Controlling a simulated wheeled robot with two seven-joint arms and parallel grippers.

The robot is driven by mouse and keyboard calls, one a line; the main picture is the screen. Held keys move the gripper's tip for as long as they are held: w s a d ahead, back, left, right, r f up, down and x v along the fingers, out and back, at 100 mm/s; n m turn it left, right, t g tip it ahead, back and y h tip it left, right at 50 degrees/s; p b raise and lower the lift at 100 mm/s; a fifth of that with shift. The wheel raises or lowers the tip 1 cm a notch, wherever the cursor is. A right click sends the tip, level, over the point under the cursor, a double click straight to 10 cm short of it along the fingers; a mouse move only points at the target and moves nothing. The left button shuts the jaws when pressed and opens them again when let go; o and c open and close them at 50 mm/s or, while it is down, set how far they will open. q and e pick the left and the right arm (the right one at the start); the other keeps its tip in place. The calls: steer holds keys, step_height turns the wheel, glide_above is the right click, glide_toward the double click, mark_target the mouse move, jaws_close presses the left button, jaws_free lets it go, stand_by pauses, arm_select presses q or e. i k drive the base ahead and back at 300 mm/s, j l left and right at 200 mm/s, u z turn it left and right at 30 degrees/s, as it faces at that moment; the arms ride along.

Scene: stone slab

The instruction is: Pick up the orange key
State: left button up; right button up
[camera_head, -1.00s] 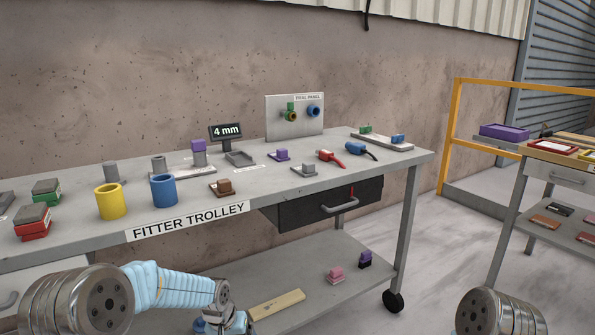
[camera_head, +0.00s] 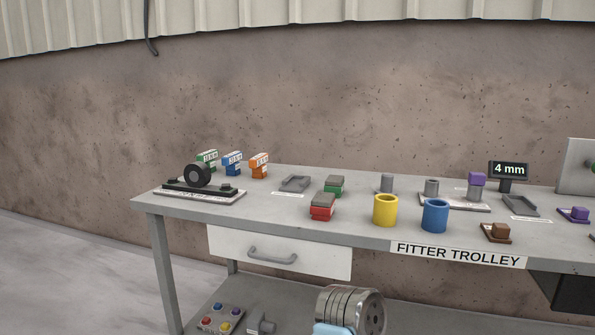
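A small orange piece with a white label (camera_head: 259,165), likely the orange key, stands on the left part of the fitter trolley's top (camera_head: 330,238), near its back edge. Its label is too small to read surely. A similar blue piece (camera_head: 232,163) and a green piece (camera_head: 208,160) stand in a row to its left. Neither of my grippers shows in the head view. Only a metal joint of one of my arms shows at the bottom edge, below the trolley top and well away from the orange piece.
A base with a black wheel (camera_head: 198,176) stands in front of the row. A grey tray (camera_head: 295,184) lies to its right. Red (camera_head: 322,207) and green (camera_head: 335,186) blocks, a yellow cup (camera_head: 386,210) and a blue cup (camera_head: 435,216) stand farther right. A white drawer (camera_head: 285,255) hangs below.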

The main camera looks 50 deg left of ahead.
mark_target(257, 165)
steer(key=u, duration=1.9)
